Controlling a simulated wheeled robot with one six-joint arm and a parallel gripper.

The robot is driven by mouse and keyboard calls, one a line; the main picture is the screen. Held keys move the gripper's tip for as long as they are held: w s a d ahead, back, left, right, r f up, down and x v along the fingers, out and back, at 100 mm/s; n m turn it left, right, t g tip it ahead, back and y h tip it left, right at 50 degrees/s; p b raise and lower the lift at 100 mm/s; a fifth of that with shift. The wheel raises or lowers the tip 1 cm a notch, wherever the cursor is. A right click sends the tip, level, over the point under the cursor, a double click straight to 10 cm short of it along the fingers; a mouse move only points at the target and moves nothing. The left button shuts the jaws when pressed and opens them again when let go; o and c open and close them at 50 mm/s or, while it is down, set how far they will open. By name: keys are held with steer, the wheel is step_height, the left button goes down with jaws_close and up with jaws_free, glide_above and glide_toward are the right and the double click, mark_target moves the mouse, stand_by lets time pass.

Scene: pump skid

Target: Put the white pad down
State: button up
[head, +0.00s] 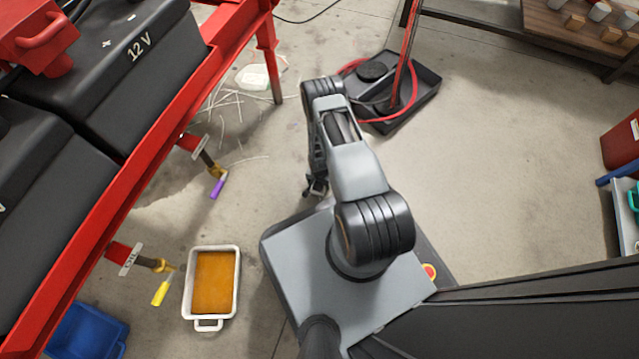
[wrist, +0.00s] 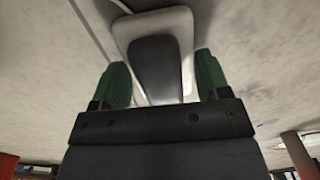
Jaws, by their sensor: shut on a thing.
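My gripper (head: 316,187) points down beside my forearm in the head view, small and partly hidden by the arm. In the wrist view my gripper's green fingertips (wrist: 160,85) are shut on a pale, rounded thing with a dark middle, which looks like the white pad (wrist: 186,28). It reaches out beyond the fingertips, over bare grey floor. I cannot make out the pad in the head view, nor how high it is above the floor.
An orange-filled white tray (head: 238,290) stands on the floor by the red frame (head: 150,150) with drain valves. A whitish object (head: 262,76) lies under the frame. A black tray (head: 425,95) with a red hose stands beyond my arm.

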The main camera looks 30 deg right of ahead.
steer(key=shift+r, duration=0.1)
steer(key=o, duration=0.8)
